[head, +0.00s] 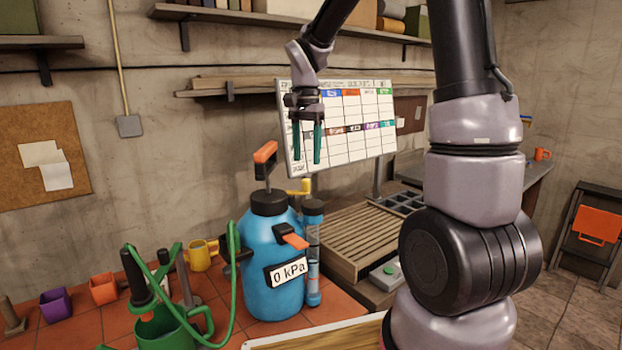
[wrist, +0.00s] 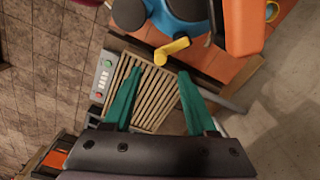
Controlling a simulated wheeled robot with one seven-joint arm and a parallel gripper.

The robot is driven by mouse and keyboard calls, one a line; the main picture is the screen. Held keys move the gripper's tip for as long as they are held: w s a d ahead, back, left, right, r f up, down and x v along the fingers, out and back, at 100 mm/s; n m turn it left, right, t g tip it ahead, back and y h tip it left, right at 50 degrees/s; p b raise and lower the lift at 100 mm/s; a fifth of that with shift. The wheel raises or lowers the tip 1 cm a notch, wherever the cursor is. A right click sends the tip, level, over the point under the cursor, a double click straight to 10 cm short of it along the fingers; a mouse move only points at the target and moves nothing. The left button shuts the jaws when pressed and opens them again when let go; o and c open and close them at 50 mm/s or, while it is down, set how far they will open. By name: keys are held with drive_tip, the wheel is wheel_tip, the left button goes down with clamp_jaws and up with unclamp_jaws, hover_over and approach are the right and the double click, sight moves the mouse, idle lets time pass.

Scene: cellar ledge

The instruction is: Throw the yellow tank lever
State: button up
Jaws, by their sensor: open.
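The blue tank (head: 272,255) stands on the tiled ledge, with an orange pump handle (head: 265,152) on top and a label reading 0 kPa (head: 289,270). The yellow lever (head: 299,186) sticks out behind the tank's upper right side. In the wrist view the yellow lever (wrist: 172,49) lies just beyond and between my fingertips, beside the blue tank (wrist: 180,12). My gripper (head: 309,160) is open and empty, fingers pointing down, above and apart from the lever. Its green fingers also show in the wrist view (wrist: 160,75). The lever's base is partly hidden in the head view.
A slatted wooden rack (head: 352,240) and a grey box with a green button (head: 387,274) are right of the tank. A green can with a hose (head: 170,325), a yellow mug (head: 202,254) and small pots stand left. A chart board (head: 350,125) is behind my gripper.

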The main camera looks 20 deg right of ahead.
sight(306, 179)
wheel_tip(306, 179, down, 7)
drive_tip(key=shift+a+f, duration=0.1)
drive_tip(key=shift+f, duration=0.1)
clamp_jaws()
